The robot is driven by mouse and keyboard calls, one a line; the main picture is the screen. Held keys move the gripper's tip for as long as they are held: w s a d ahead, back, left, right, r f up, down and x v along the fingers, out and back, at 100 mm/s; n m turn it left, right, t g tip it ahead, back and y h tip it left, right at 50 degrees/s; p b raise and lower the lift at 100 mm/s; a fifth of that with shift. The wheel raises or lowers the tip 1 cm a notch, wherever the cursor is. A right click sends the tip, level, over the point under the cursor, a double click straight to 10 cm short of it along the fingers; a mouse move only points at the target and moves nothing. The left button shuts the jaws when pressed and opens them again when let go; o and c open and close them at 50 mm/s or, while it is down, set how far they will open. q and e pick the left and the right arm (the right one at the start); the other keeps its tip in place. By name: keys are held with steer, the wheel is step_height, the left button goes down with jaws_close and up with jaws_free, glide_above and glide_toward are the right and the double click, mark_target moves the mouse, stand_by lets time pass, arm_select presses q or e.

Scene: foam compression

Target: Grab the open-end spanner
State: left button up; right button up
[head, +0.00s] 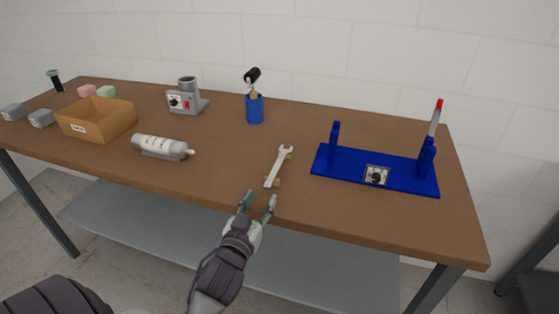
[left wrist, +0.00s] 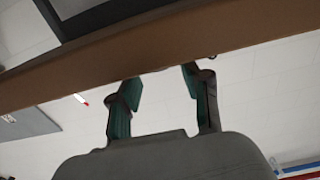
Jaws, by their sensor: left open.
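The open-end spanner (head: 279,166) is silver and lies on the brown table (head: 225,165) near the middle of the front part, its jaw end pointing away from me. It seems to rest on small tan supports. My left gripper (head: 257,203) is open and empty at the table's front edge, just short of the spanner's near end and apart from it. In the left wrist view the open fingers (left wrist: 160,90) show below the table edge (left wrist: 150,55); the spanner cannot be made out there. My right gripper is not in view.
A white bottle (head: 160,147) lies left of the spanner. A blue stand (head: 400,178) is to the right. Behind are a blue cup (head: 254,110) and a grey device (head: 187,98). A cardboard box (head: 97,119) and small blocks are at far left. A shelf (head: 150,225) is below.

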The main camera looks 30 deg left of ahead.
mark_target(267, 186)
arm_select(q)
steer(key=x, duration=0.4)
steer(key=shift+d+r+p, duration=0.1)
steer(key=shift+r+p, duration=0.3)
steer(key=shift+w+f, duration=0.1)
steer(key=shift+w, duration=0.35)
jaws_close()
